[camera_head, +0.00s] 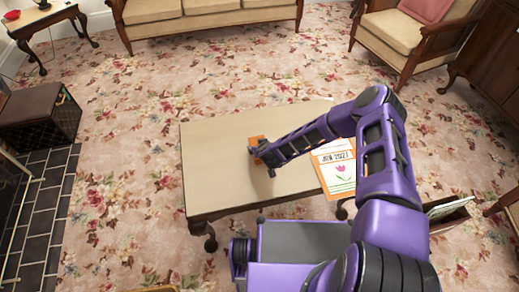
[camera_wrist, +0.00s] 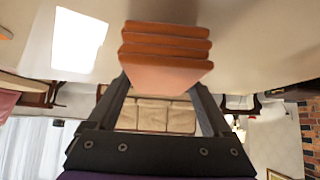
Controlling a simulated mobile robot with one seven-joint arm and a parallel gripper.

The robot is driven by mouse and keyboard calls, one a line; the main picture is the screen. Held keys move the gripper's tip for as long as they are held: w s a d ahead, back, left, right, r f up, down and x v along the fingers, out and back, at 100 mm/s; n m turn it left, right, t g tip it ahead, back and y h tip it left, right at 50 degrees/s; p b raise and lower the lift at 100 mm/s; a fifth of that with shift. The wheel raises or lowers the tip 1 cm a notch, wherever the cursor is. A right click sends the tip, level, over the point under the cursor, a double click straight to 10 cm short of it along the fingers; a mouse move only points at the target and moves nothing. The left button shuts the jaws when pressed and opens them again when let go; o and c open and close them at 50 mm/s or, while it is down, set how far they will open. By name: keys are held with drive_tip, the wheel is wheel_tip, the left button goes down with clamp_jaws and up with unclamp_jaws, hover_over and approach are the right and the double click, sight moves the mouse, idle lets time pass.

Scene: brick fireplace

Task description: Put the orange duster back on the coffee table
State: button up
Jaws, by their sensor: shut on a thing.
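The orange duster (camera_head: 256,141) shows as a small flat orange piece at my gripper, over the middle of the coffee table (camera_head: 215,180). In the wrist view the orange duster (camera_wrist: 165,75) looks like a stack of several flat orange layers between my fingers. My gripper (camera_head: 262,158) is shut on it. In the wrist view the pale tabletop (camera_wrist: 260,40) lies right against or very near the duster; I cannot tell whether they touch. My gripper hides part of the duster in the head view.
A calendar (camera_head: 338,168) with a pink tulip lies at the table's right side. The tabletop's left half is bare. A sofa (camera_head: 210,18), an armchair (camera_head: 405,38) and a dark box (camera_head: 40,115) stand around. Flowered carpet (camera_head: 120,200) is open on the left.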

wheel_tip(320, 180, up, 7)
drive_tip(key=shift+w+p, duration=0.1)
drive_tip(key=shift+p, duration=0.5)
drive_tip(key=w+d+b, duration=0.2)
drive_tip(key=w+d, duration=0.1)
drive_tip(key=w, duration=1.6)
wheel_tip(320, 180, down, 9)
drive_tip(key=shift+w+a+f+b, duration=0.1)
drive_tip(key=shift+w+a+b, duration=0.05)
drive_tip(key=shift+b, duration=0.7)
drive_tip(key=o, duration=1.3)
drive_tip(key=shift+f, duration=0.1)
drive_tip(key=shift+c, duration=0.2)
